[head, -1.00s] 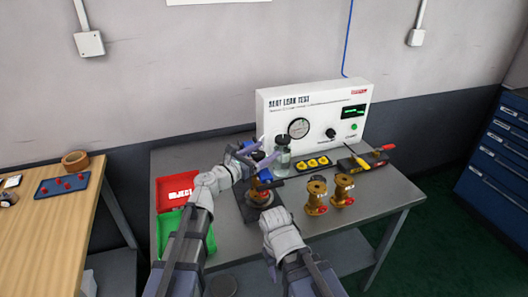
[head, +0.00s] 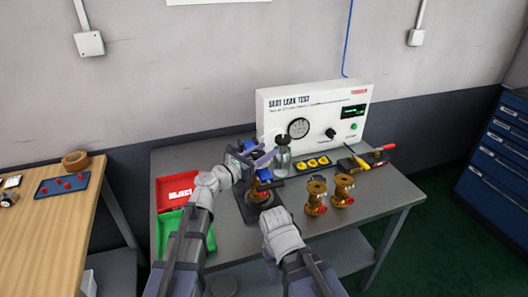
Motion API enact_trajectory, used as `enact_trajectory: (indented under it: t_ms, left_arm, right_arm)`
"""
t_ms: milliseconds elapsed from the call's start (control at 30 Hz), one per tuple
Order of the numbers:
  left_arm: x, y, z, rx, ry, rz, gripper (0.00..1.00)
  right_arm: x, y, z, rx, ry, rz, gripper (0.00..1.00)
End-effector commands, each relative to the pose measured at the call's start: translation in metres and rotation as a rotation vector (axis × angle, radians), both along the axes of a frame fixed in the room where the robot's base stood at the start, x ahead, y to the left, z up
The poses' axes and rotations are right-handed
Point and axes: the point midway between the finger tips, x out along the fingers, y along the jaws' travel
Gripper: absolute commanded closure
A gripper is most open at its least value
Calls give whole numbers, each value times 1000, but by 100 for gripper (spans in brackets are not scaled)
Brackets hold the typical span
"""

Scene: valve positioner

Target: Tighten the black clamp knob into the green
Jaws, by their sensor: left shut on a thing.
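The dark clamp fixture (head: 247,208) stands mid-bench with a brass-orange valve part (head: 263,197) in it and a blue piece (head: 264,175) above that. My left gripper (head: 262,159) is at the top of the fixture, shut on the black clamp knob, which its fingers and wrist mostly hide. No green mark on the clamp can be made out. My right arm comes in low in front of the fixture, and its wrist hides its fingers.
The seat leak test panel (head: 312,118) stands behind, with a gauge and a lit green display. A glass jar (head: 282,157) is close right of my left gripper. Two brass valves (head: 316,197) stand to the right. Red (head: 174,190) and green (head: 172,222) bins are at left.

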Motion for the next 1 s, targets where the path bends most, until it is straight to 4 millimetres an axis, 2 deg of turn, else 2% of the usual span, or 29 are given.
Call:
enact_trajectory:
  t_ms: [367,1000]
  left_arm:
    - [1,0,0,0,0,-67,100]
    - [-8,-6,0,0,0,-629,100]
  right_arm:
    - [0,0,0,0,0,0,50]
    - [0,0,0,0,0,0,50]
